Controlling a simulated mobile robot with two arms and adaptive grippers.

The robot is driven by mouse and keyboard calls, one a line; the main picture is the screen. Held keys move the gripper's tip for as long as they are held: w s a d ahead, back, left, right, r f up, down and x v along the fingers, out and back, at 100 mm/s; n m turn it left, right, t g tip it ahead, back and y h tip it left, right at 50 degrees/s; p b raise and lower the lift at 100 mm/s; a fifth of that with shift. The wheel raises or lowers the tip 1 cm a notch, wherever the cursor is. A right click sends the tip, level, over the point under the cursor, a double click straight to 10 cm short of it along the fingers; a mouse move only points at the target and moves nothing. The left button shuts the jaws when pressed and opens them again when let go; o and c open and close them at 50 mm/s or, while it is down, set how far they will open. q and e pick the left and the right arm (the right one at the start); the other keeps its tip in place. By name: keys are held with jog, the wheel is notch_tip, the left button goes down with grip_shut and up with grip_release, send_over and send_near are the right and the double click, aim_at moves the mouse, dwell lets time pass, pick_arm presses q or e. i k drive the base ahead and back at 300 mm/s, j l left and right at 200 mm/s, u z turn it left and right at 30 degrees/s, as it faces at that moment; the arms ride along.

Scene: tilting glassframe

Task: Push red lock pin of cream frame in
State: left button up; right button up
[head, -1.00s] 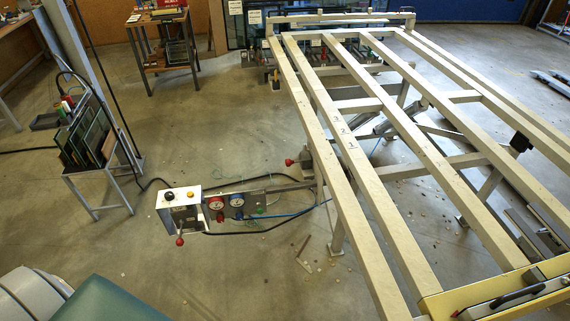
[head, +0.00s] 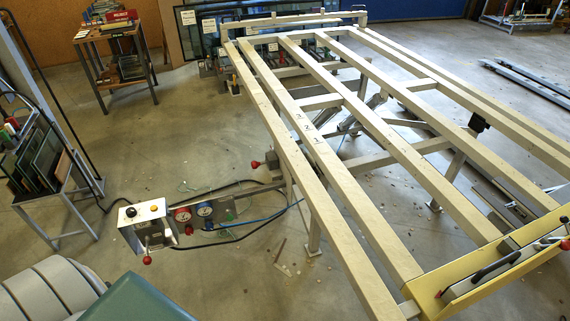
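The cream frame (head: 318,150) is a large rack of long parallel beams on legs, filling the middle and right. A red knob (head: 255,163) sticks out to the left from a bracket near its left leg; it looks like the lock pin, but how deep it sits cannot be told. Another red knob (head: 565,245) shows on the yellow end beam (head: 430,300) at the right edge. Neither of my grippers is in view, and nothing touches the red knob by the left leg.
A control box (head: 145,222) with a red-balled lever stands left of the frame, with gauges (head: 204,210), hoses and cables beside it. A glass rack (head: 60,190) is at the left, a small table (head: 115,50) behind.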

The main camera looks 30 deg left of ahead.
aim_at(255, 165)
jog(key=j+z, duration=0.25)
jog(key=j, duration=0.2)
jog(key=k+j+z, duration=0.25)
jog(key=j, duration=0.15)
jog(key=j+z, duration=0.25)
jog(key=j, duration=0.15)
jog(key=k+j+z, duration=0.25)
jog(key=j, duration=0.15)
jog(key=i, duration=0.1)
